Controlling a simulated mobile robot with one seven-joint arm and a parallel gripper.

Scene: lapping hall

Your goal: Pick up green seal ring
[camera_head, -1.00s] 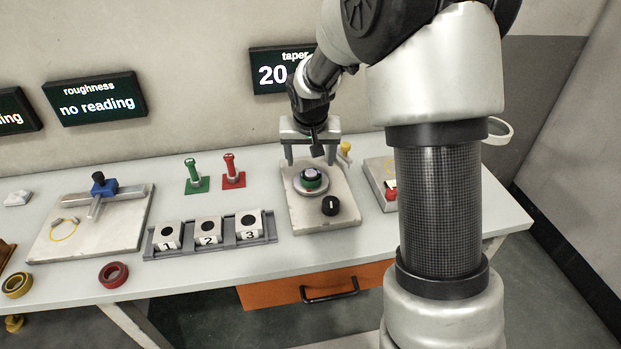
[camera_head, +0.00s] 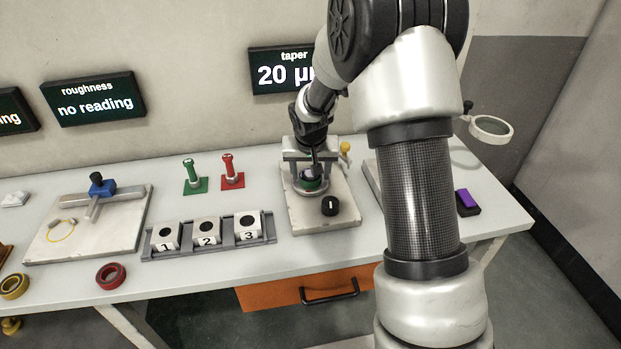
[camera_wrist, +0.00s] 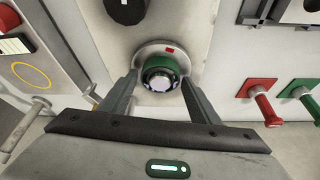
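The green seal ring (camera_head: 311,186) sits around a dark-rimmed, shiny part on a round metal disc of the pale instrument plate (camera_head: 318,217). It also shows in the wrist view (camera_wrist: 160,66), upper centre, with the disc (camera_wrist: 181,49) around it. My gripper (camera_head: 309,183) is lowered over the ring from above. In the wrist view my gripper (camera_wrist: 160,84) is open, with one finger on each side of the ring. A narrow gap seems to show at each side; I cannot tell exact contact.
A black knob (camera_head: 330,206) stands on the same plate in front. Green (camera_head: 191,177) and red (camera_head: 229,173) posts stand to the left. A rack (camera_head: 207,238) of numbered blocks lies front left. A yellow knob (camera_head: 345,149) is close behind right.

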